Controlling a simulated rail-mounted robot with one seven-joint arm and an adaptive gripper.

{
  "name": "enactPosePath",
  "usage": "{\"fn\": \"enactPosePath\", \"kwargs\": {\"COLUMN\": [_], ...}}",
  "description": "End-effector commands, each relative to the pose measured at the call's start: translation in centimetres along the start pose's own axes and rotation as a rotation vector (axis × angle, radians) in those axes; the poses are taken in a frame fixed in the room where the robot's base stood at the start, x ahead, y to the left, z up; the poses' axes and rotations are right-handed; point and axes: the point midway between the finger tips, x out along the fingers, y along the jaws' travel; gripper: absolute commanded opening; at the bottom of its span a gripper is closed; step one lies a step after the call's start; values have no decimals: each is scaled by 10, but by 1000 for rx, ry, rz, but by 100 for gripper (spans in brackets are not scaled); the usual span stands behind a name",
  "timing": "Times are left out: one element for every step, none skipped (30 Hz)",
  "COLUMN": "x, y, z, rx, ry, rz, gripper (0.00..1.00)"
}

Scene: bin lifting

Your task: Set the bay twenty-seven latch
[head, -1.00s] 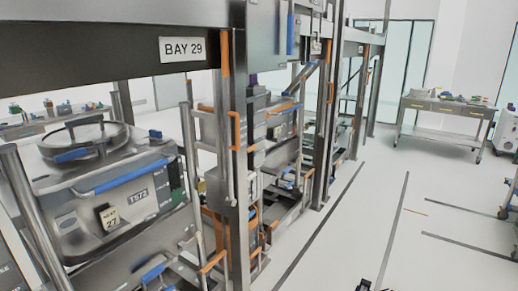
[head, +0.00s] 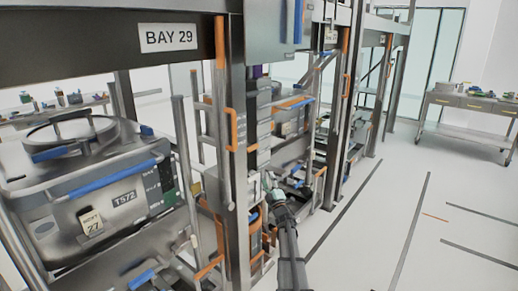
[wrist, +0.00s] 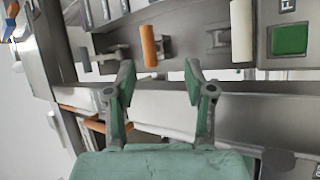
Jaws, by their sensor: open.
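My gripper (head: 268,183) is open and empty in front of the rack, just right of the post beside the BAY 29 sign (head: 168,37). In the wrist view its two green-padded fingers (wrist: 158,78) stand apart. Beyond them are an orange handle (wrist: 148,46) and a cream handle (wrist: 241,30) on a grey metal panel, with a green square (wrist: 289,39) at the right. The fingers appear apart from both handles. I cannot tell which part is the bay twenty-seven latch. A smaller sign (head: 331,36) farther along the rack is unreadable.
A steel bin (head: 110,195) marked T572, with a NEXT 27 tag (head: 91,222), sits in the rack at left. Rack posts (head: 233,130) and orange handles (head: 231,130) crowd my arm.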

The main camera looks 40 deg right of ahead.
Motion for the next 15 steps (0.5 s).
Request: {"fn": "enactPosePath", "kwargs": {"x": [0,-1,-1,-1,-1,0,2,4,7,10,14,20,25,30,37], "y": [4,7,10,12,13,14,14,14,15,15,16,16,16,16,17], "z": [-9,-13,-18,-20,-22,-23,-24,-24,-24,-24,-24,-25,-25,-26,-26], "rx": [-24,-35,-49,-57,-63,-71,-77,-80,-81,-81,-80,-80,-80,-79,-78], "ry": [38,58,77,88,96,102,102,101,101,101,101,101,101,101,100], "rz": [22,34,48,56,63,68,69,69,69,69,69,69,69,68,68], "gripper": [54,54,54,54,54,54,54,54,54,54,54,54,54,54,54]}}
